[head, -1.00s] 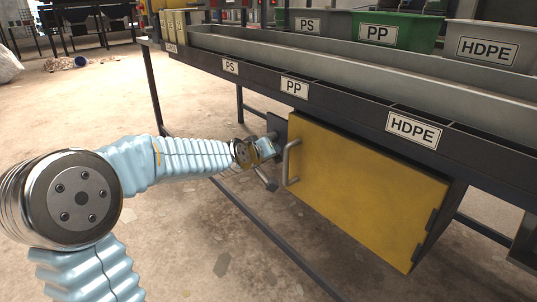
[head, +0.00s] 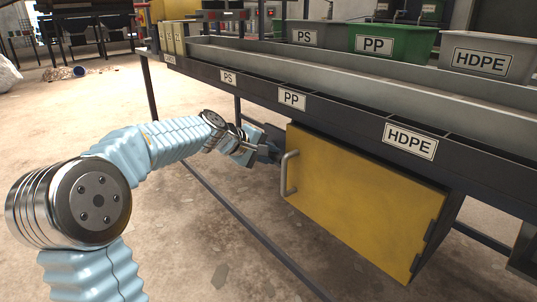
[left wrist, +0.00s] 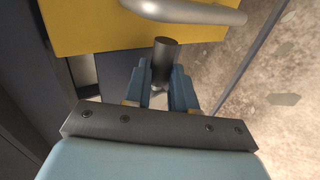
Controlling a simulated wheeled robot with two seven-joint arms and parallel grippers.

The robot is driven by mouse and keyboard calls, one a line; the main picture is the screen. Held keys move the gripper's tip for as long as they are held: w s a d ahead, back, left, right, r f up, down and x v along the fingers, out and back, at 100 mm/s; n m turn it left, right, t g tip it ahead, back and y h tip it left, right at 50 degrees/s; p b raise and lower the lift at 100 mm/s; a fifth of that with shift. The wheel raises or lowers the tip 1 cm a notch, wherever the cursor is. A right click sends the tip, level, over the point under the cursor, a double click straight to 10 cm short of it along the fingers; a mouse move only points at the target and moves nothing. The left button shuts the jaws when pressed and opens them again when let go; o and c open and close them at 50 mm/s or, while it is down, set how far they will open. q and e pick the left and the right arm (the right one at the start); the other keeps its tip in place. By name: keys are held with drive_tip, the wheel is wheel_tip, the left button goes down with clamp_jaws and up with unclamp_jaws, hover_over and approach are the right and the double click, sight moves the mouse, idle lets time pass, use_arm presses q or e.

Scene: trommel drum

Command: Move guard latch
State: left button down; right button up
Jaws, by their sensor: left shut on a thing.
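The guard is a yellow door panel (head: 360,200) under the sorting bench, with a pale bar handle (head: 289,173) at its left edge. My left gripper (head: 266,148) is at the upper left of this door, under the bench rail. In the left wrist view, the blue fingers (left wrist: 161,88) are shut on a dark round latch grip (left wrist: 165,50), which stands up between them. The yellow door and its handle lie just beyond the grip. In the head view the latch is mostly hidden by my gripper. My right gripper is not seen.
The bench rail (head: 330,115) with PS, PP and HDPE labels runs above the door. Grey and green bins (head: 378,38) stand behind. A thin lower frame bar (head: 225,200) crosses beneath my left arm. The floor to the left is open.

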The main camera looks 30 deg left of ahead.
use_arm(q)
drive_tip(key=shift+r, duration=0.1)
idle(0.5)
drive_tip(key=c, duration=0.9)
unclamp_jaws()
drive_tip(key=p+v, duration=0.1)
drive_tip(key=v, duration=1.2)
drive_tip(key=shift+s+a+r+p, duration=0.1)
drive_tip(key=shift+s+a+p, duration=0.15)
drive_tip(key=shift+a+p, duration=0.1)
